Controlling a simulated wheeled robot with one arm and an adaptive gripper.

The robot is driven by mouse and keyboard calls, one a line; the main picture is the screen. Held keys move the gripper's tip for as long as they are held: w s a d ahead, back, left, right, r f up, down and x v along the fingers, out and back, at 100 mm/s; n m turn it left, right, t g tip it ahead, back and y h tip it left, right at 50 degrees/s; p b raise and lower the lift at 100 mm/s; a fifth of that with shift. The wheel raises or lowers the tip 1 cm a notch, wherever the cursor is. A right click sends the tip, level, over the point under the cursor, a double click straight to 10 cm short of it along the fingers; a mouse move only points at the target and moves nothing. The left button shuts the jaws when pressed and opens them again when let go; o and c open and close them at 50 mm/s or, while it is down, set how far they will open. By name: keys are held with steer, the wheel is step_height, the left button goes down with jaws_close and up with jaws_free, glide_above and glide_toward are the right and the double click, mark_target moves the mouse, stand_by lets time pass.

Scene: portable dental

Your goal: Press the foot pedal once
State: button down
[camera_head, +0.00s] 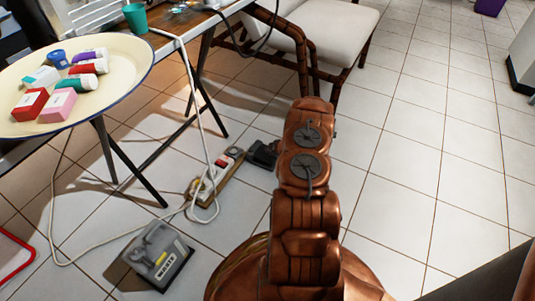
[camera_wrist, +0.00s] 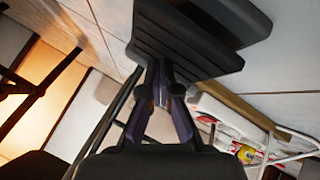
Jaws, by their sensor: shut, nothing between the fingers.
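The black foot pedal (camera_wrist: 185,45), with a ridged edge, fills the upper middle of the wrist view. My gripper (camera_wrist: 162,92) is shut and empty, its fingertips right at the pedal's near edge. I cannot tell whether they touch it or whether the pedal is pressed down. In the head view the pedal appears as a dark shape (camera_head: 263,153) on the tiled floor, left of my copper arm, which partly hides it. My gripper is not clearly visible there.
A power strip (camera_head: 215,175) with plugs and white cables lies left of the pedal. A grey box (camera_head: 158,256) sits nearer on the floor. A folding table stands left, beside a round tray (camera_head: 115,50) of small boxes. A white chair (camera_head: 340,22) is behind.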

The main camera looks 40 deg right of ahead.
steer(key=shift+f, duration=0.6)
stand_by(0.5)
steer(key=shift+r, duration=0.15)
steer(key=shift+r+p, duration=0.85)
steer(key=shift+r, duration=0.25)
steer(key=shift+r+p, duration=1.65)
steer(key=shift+r, duration=0.85)
